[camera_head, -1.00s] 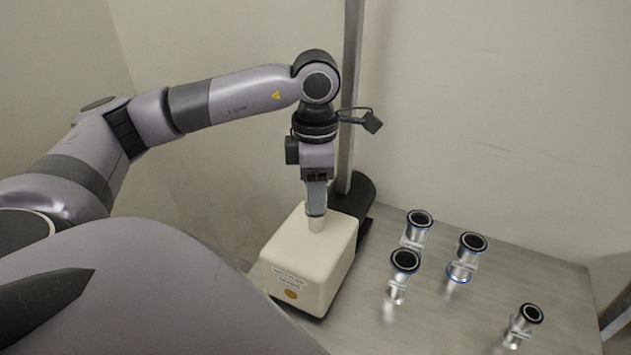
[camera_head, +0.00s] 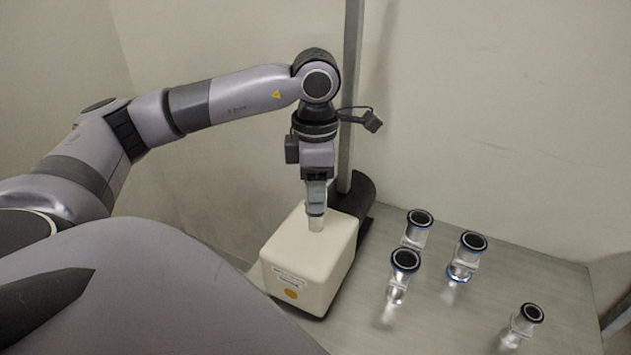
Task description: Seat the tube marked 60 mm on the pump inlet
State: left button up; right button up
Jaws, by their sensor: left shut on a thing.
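The pump is a cream box (camera_head: 308,262) with a dark rounded part behind it, standing at the left of the grey table. A short pale cap-like piece (camera_head: 316,223) stands on its top, where the inlet appears to be. My left gripper (camera_head: 316,211) points down over the pump and is shut on this pale piece. Several clear tubes with black-rimmed ends stand on the table to the right: a back one (camera_head: 415,231), a front one (camera_head: 400,275), a right one (camera_head: 466,256) and a far front-right one (camera_head: 522,325). Their size marks cannot be read. My right gripper is not in view.
The grey table (camera_head: 450,315) is bare between the tubes and at its front. A metal post (camera_head: 350,100) rises behind the pump, close to my left wrist. Pale walls (camera_head: 510,110) close off the back and left.

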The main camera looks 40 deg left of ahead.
pick_arm(q)
jog(key=shift+f+b, duration=0.5)
jog(key=shift+f, duration=0.1)
dwell(0.4)
jog(key=o, duration=1.2)
notch_tip(320, 180, up, 7)
jog(key=shift+f, duration=0.1)
jog(key=shift+r, duration=0.25)
